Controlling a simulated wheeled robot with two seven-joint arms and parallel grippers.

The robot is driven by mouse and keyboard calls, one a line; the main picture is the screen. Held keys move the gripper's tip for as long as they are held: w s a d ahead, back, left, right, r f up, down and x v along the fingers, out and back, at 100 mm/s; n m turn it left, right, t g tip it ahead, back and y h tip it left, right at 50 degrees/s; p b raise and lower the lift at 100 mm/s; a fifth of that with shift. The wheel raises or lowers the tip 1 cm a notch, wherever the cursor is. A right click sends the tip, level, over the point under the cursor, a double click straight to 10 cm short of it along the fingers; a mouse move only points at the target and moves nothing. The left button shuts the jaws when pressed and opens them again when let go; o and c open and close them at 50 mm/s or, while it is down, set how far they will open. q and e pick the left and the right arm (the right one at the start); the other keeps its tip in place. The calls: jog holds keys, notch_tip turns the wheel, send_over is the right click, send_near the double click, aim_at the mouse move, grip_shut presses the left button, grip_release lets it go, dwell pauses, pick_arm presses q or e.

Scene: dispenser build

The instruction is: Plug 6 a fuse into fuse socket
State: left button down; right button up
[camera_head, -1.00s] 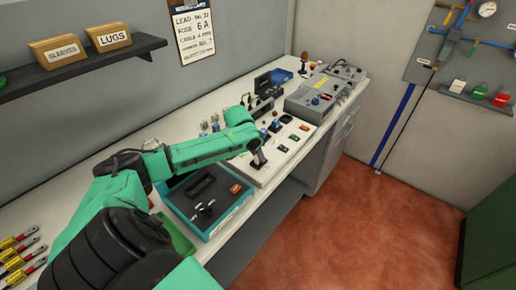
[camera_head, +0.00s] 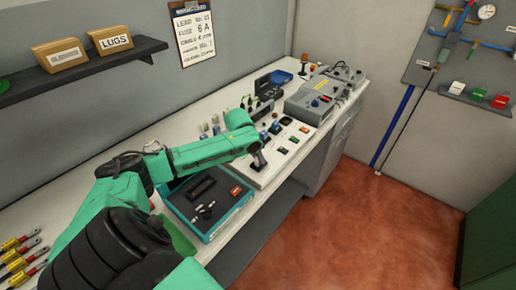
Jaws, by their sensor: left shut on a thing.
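My left gripper (camera_head: 258,161) is at the near left part of a pale panel (camera_head: 263,178) on the bench, pointing down at it. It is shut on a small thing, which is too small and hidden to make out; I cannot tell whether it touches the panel. Small coloured pieces lie along the panel, among them an orange one (camera_head: 304,129), a green one (camera_head: 294,139) and a dark one (camera_head: 281,149). I cannot tell which spot is the fuse socket. My right gripper is not in view.
A teal tray (camera_head: 209,237) with dark parts and an orange piece stands in front of the panel. Grey boxes (camera_head: 312,104) stand further along the bench. A clipboard (camera_head: 192,35) on the wall reads 6 A for the fuse.

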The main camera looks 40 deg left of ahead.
pick_arm(q)
jog(key=shift+f, duration=0.25)
dwell(0.3)
jog(key=shift+s+d+f, duration=0.1)
jog(key=shift+s+f, duration=0.05)
